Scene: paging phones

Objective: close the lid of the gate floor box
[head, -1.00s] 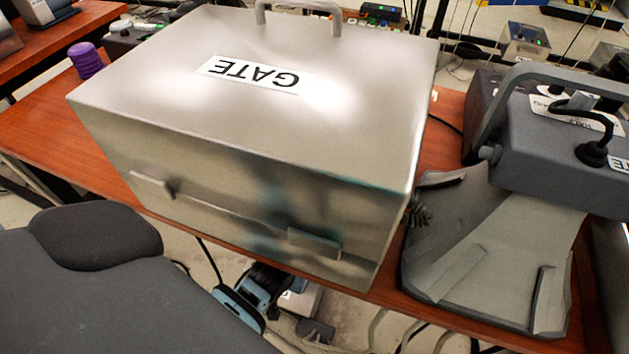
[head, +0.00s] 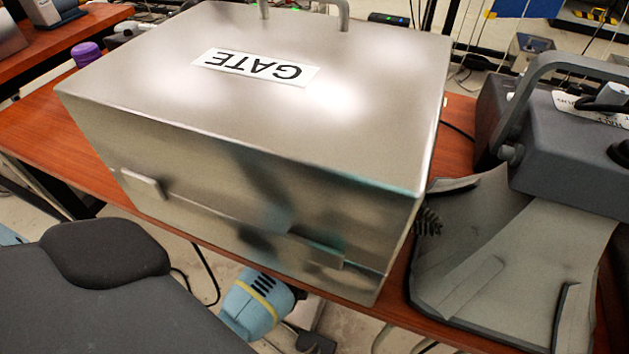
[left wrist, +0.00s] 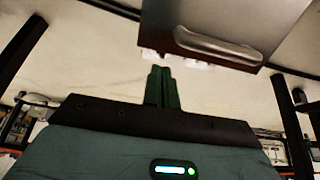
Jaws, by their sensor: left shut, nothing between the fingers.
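The GATE floor box (head: 250,190) is a big silver metal box on the red-brown table in the head view. Its lid (head: 180,100) lies down over the body, with the GATE label upside down on top and a handle (head: 345,12) at the far edge. A seam with two latch tabs, one at the left (head: 145,185), runs along the front; I cannot tell if it is fully closed. In the left wrist view my left gripper (left wrist: 162,75) is shut and empty, below and apart from a panel with a silver handle (left wrist: 220,45). My right gripper is out of view.
The red-brown table (head: 50,125) has a narrow free strip left of the box. A grey pedal-like plate (head: 480,250) and a dark grey device with a handle (head: 570,140) stand close on the right. A purple cylinder (head: 86,53) stands behind left.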

